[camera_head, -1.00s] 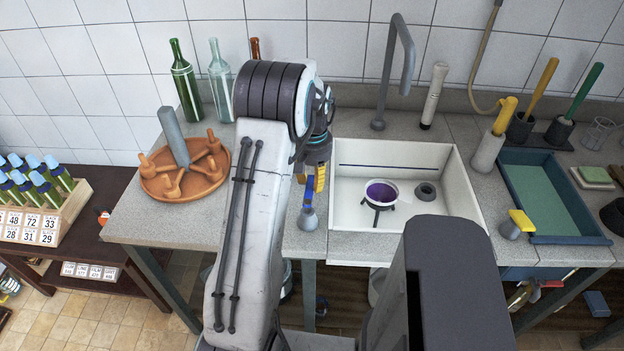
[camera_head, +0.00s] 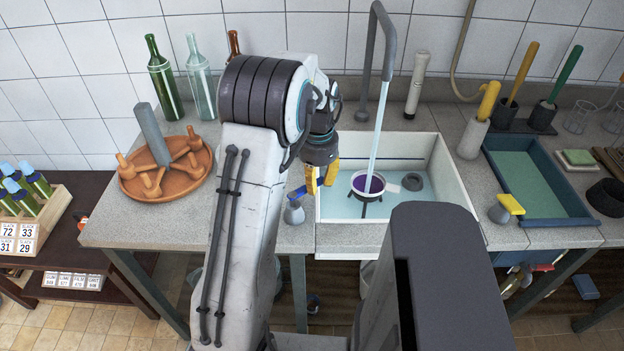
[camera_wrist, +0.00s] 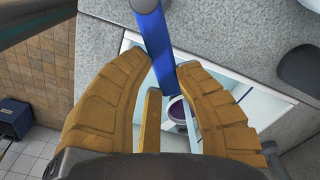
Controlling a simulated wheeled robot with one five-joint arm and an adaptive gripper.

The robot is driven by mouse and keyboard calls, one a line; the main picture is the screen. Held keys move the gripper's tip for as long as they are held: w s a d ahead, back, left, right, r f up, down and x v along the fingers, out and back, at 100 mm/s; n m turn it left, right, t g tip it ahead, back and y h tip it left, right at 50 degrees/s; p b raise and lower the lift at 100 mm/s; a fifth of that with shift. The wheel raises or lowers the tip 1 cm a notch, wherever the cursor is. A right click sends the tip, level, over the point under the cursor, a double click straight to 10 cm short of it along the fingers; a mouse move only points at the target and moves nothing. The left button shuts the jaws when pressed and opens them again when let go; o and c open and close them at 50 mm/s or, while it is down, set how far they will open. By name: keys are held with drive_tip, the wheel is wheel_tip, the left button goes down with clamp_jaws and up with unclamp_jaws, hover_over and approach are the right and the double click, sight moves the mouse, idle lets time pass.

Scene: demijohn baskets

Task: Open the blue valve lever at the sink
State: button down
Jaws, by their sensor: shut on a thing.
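The blue valve lever (camera_head: 297,192) sits on a grey valve body (camera_head: 293,213) on the counter at the left edge of the white sink (camera_head: 455,205). It points sideways toward the sink. In the wrist view the blue lever (camera_wrist: 154,42) runs down between the yellow fingertips. My gripper (camera_head: 321,183) is shut on its free end; the fingers also show in the wrist view (camera_wrist: 162,72). Water runs from the tall grey tap (camera_head: 388,45) into the sink, onto a strainer with purple inside (camera_head: 368,184).
A yellow-handled valve (camera_head: 508,204) stands right of the sink by a blue tray (camera_head: 527,180). A terracotta dish with pegs (camera_head: 165,165) and glass bottles (camera_head: 162,75) stand left of my arm.

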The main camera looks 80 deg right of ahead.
drive_tip(key=m, duration=0.1)
drive_tip(key=a+m, duration=0.1)
drive_tip(key=s+a+m+b, duration=0.1)
drive_tip(key=shift+f, duration=0.3)
drive_tip(key=shift+a+m, duration=0.65)
drive_tip(key=shift+m, duration=0.55)
drive_tip(key=shift+b, duration=0.3)
drive_tip(key=c, duration=1.4)
unclamp_jaws()
drive_tip(key=o, duration=0.6)
drive_tip(key=shift+s+d+r, duration=0.1)
drive_tip(key=shift+r, duration=0.05)
drive_tip(key=shift+c, duration=0.2)
drive_tip(key=shift+r, duration=0.1)
